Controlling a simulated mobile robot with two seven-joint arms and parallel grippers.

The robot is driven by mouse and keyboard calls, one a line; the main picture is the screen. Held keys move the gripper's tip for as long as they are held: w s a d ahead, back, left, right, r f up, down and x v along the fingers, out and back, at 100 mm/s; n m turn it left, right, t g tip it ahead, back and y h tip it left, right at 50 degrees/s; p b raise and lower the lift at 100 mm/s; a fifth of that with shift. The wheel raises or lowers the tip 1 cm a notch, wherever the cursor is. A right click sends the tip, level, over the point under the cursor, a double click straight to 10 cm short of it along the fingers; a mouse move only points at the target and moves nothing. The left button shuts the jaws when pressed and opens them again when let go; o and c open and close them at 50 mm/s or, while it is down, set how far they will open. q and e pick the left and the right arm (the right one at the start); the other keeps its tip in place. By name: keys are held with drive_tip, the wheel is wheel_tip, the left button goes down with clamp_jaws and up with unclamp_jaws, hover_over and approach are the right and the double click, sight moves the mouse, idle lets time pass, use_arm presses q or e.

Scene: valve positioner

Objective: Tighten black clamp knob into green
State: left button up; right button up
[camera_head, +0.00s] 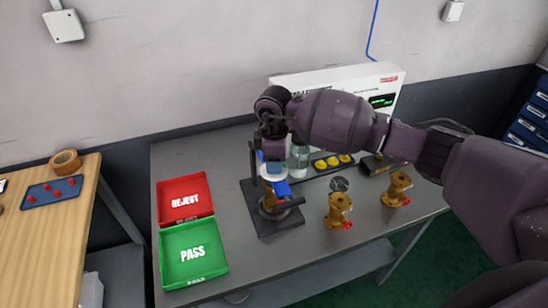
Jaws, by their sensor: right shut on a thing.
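My right arm reaches in from the right, and its gripper (272,155) points down over the top of a dark clamp stand (278,222) on the grey table. The jaws are shut at the top of the stand, where the black clamp knob is; the knob itself is hidden by the gripper. Under the gripper, a blue and white part (274,176) sits in the stand above a brass valve body (272,206). No green mark for the knob can be made out. My left gripper is out of view.
A red REJECT tray (185,181) and a green PASS tray (222,272) lie left of the stand. Two brass valves (338,210) (398,188) stand to the right. Behind are a clear jar (299,160), yellow buttons (333,162) and a white panel (300,83).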

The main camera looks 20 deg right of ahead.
drive_tip(key=m+p, duration=0.1)
drive_tip(key=m, duration=0.4)
drive_tip(key=shift+r+m, duration=0.1)
drive_tip(key=shift+m, duration=0.3)
idle(0.5)
drive_tip(key=o, duration=0.9)
drive_tip(key=shift+o, duration=0.2)
